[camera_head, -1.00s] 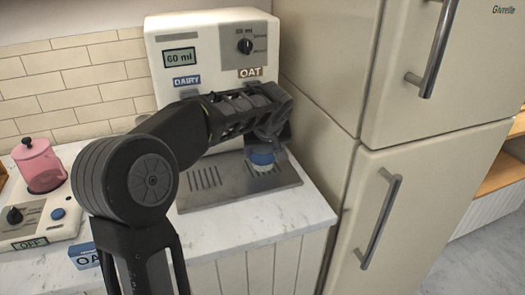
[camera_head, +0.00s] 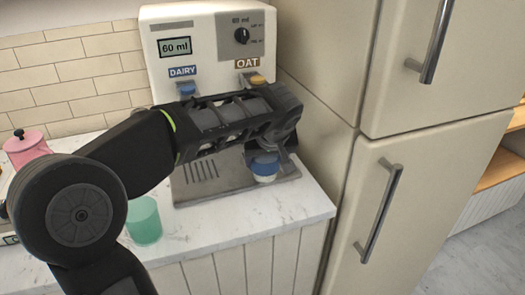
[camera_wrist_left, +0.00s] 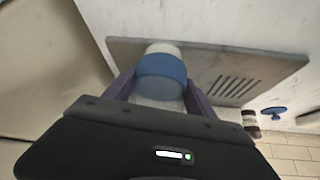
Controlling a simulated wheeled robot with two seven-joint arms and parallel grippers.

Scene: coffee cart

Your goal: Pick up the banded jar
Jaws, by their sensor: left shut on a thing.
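The banded jar (camera_head: 265,168) is a small white jar with a wide blue band, at the right part of the dispenser's metal drip tray (camera_head: 210,184). My left gripper (camera_head: 272,148) comes over it from the left and is shut on it. In the left wrist view the jar (camera_wrist_left: 162,72) sits between the two dark fingers (camera_wrist_left: 160,90), one on each side. It looks upright; whether its base touches the tray is hard to tell. My arm hides the middle of the dispenser. My right gripper is out of view.
The dispenser (camera_head: 205,40) stands behind, with DAIRY and OAT labels. The tall cream fridge (camera_head: 400,160) is close on the right. A green cup (camera_head: 143,220) stands on the counter, left of the tray. A pink lidded jar (camera_head: 25,147) is at far left.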

